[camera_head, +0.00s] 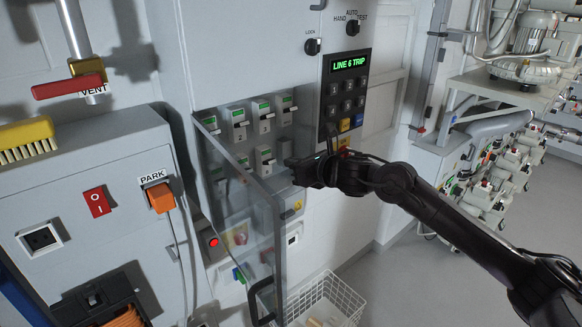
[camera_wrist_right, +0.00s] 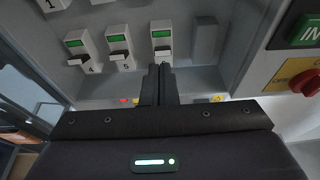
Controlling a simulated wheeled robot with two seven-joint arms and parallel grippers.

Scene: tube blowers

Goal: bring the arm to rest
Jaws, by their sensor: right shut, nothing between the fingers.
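My right arm comes in from the right in the head view. Its black gripper (camera_head: 297,172) is at the open breaker cabinet, near the right side of the lower breaker row. In the right wrist view the gripper (camera_wrist_right: 161,70) is shut and empty, its fingertips just below or at a breaker (camera_wrist_right: 162,37) with a green window. I cannot tell whether they touch it. Two more breakers stand to the left, one marked 5 (camera_wrist_right: 119,45). My left gripper is not in view.
A clear cabinet door (camera_head: 250,215) stands open left of the gripper. A keypad panel (camera_head: 346,90) reading "LINE 6 TRIP" is above. A white wire basket (camera_head: 335,297) stands below. A red rotary knob (camera_wrist_right: 305,82) is at the right in the wrist view.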

